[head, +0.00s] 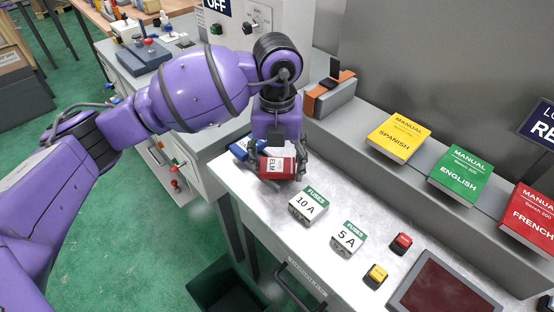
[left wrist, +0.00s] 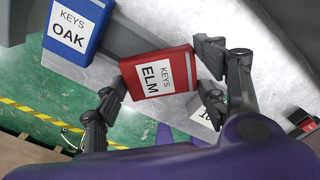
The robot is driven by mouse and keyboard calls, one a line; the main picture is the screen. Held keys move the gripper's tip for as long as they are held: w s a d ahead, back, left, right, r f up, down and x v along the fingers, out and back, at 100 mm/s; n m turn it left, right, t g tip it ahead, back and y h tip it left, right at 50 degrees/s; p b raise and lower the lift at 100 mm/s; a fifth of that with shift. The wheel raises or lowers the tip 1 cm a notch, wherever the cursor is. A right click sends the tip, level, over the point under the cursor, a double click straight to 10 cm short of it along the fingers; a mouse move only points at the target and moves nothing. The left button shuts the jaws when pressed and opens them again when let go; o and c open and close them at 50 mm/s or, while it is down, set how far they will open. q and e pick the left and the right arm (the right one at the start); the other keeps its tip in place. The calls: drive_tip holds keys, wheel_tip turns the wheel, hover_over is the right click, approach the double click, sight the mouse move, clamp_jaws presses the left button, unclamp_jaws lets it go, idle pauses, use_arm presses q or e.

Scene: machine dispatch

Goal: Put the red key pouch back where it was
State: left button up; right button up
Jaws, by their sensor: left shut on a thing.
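The red key pouch (head: 278,166) is labelled "KEYS ELM" and sits between the fingers of my left gripper (head: 279,172), which is shut on it, over the left end of the metal bench. In the left wrist view the red pouch (left wrist: 159,76) lies between the two fingers of my left gripper (left wrist: 160,88). A blue key pouch (left wrist: 74,34) labelled "KEYS OAK" is beside it; in the head view the blue pouch (head: 240,149) is partly hidden behind the gripper. My right gripper is not in view.
Fuse boxes marked 10 A (head: 308,204) and 5 A (head: 347,239) stand on the bench (head: 260,205) near the pouch. Yellow (head: 395,138), green (head: 460,175) and red (head: 530,215) manuals lie on the back ledge. An orange-and-grey device (head: 330,95) is behind the gripper.

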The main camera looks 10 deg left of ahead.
sight(277, 165)
use_arm(q)
drive_tip(key=shift+f, duration=0.4)
drive_tip(key=o, duration=1.3)
drive_tip(key=shift+c, duration=0.2)
wheel_tip(277, 165, up, 13)
drive_tip(key=shift+f, duration=0.1)
